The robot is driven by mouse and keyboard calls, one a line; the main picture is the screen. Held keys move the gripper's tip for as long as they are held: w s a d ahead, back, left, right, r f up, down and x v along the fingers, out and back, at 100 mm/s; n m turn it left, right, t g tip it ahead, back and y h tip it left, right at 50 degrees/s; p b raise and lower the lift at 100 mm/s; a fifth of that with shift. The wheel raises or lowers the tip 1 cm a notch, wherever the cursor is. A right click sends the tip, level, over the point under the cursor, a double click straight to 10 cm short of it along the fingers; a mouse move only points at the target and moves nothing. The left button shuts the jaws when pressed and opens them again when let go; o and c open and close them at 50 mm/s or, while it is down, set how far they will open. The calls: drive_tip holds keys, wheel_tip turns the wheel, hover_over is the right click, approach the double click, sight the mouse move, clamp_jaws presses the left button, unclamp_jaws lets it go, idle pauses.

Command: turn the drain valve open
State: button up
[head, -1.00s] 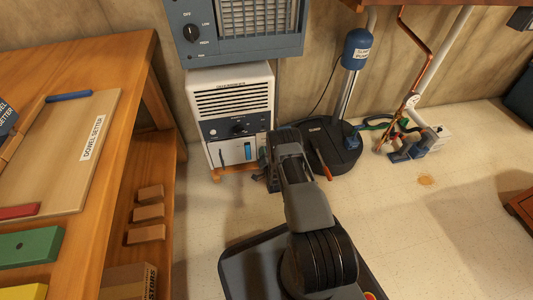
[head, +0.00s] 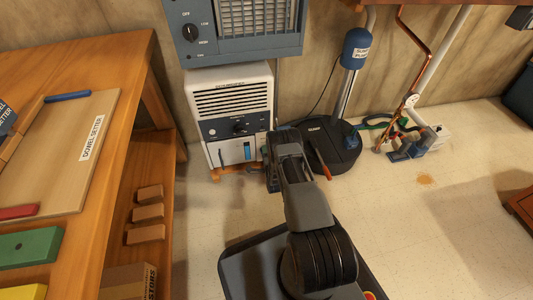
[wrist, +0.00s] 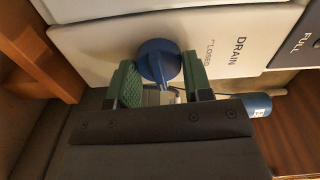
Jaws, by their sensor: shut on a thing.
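The drain valve is a round blue knob (wrist: 158,62) in the wrist view, on a pale panel marked DRAIN, with the word CLOSED beside it. A narrower part of the knob reaches down between my jaws. My gripper (wrist: 160,84) has green pads on both sides of the knob and is shut on it. How far the knob is turned is hard to tell. In the head view, the white dehumidifier (head: 233,98) stands against the wall. My arm reaches to its lower right front, and the knob cannot be made out there.
A wooden workbench (head: 137,75) with shelves stands at the left. A dark round sump lid (head: 338,150) with a blue pump (head: 356,47) is just right of my arm. A blue heater (head: 243,28) sits above the dehumidifier. The floor at the right (head: 400,220) is mostly clear.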

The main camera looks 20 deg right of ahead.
drive_tip(key=shift+m, duration=0.5)
drive_tip(key=o, duration=0.6)
drive_tip(key=shift+s, duration=0.15)
drive_tip(key=s+a+p, duration=0.1)
drive_tip(key=s, duration=0.3)
drive_tip(key=s+p, duration=0.2)
drive_tip(key=s, duration=0.3)
drive_tip(key=s+a+p, duration=0.1)
drive_tip(key=s+p, duration=0.1)
drive_tip(key=s, duration=0.2)
drive_tip(key=shift+s+a, duration=0.2)
drive_tip(key=shift+a, duration=0.15)
